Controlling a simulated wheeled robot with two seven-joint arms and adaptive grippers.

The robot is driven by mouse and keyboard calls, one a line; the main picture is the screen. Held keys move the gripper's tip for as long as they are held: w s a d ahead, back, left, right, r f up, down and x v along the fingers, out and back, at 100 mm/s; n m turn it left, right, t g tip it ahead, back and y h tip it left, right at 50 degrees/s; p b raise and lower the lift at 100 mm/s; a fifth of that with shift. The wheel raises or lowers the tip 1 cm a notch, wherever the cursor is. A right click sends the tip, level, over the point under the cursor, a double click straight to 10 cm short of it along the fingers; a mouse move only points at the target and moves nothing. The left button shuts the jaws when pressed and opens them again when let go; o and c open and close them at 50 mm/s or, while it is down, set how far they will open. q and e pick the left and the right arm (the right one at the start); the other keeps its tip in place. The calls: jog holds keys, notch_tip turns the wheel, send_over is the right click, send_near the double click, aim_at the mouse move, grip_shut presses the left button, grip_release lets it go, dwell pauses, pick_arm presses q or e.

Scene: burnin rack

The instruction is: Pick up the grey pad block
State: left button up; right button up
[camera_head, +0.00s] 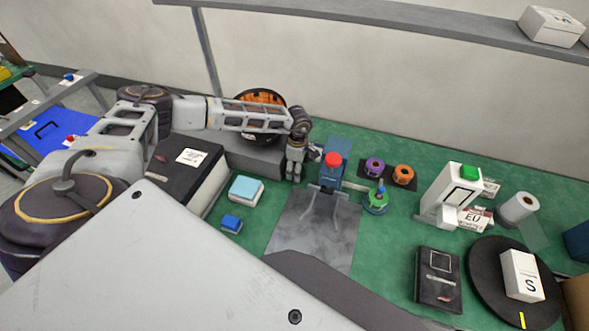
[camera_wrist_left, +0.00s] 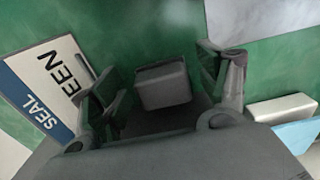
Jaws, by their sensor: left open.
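The grey pad block (camera_wrist_left: 163,85) shows in the left wrist view as a small dark grey block on the green surface. It lies between the two spread fingers of my left gripper (camera_wrist_left: 160,90), with a gap visible on each side. In the head view my left gripper (camera_head: 293,177) points down at the back of the green bench, just left of the blue stand. I cannot make out the block there; the gripper seems to hide it. My right gripper is not in view.
A blue stand with a red knob (camera_head: 333,159) is close right of my left gripper. A light-blue-topped block (camera_head: 246,189), a small blue block (camera_head: 231,223) and a black case (camera_head: 184,170) are left. A grey mat (camera_head: 290,240) lies in front. A "GREEN SEAL" label (camera_wrist_left: 45,85) is beside the gripper.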

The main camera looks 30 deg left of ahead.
pick_arm(q)
jog(key=shift+f, duration=0.15)
dwell(0.3)
jog(key=c, duration=0.9)
jog(key=shift+c, duration=1)
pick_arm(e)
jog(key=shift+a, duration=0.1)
